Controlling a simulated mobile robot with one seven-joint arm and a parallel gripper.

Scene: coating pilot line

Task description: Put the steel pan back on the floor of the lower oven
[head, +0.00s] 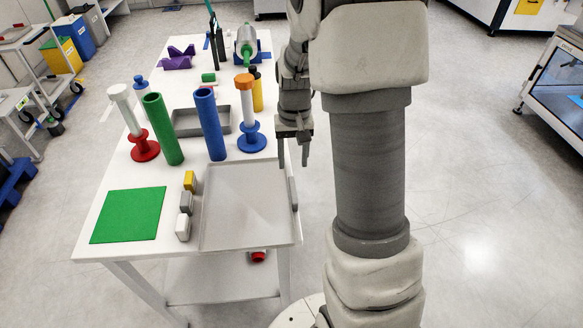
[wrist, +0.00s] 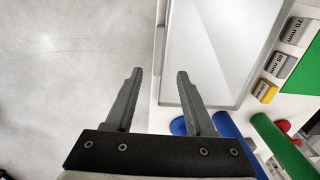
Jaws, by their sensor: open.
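A wide, shallow, light grey tray (head: 246,206), which looks like the steel pan, lies flat and empty at the near right of the white table. A small grey upright piece (head: 293,194) is at its right edge. The pan (wrist: 215,45) also shows in the wrist view, ahead and right of the fingers. My gripper (head: 294,153) is open and empty, beyond the pan's far right corner at the table's right edge. In the wrist view my gripper (wrist: 159,74) has nothing between its fingers. I cannot make out the lower oven in either view.
A smaller, deeper grey tray (head: 186,122) stands farther back. Green (head: 163,129) and blue (head: 210,124) tubes stand near the pan's far side. Small blocks (head: 185,202) line its left, beside a green mat (head: 128,215). Floor right of the table is clear. A glass-fronted cabinet (head: 560,85) stands far right.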

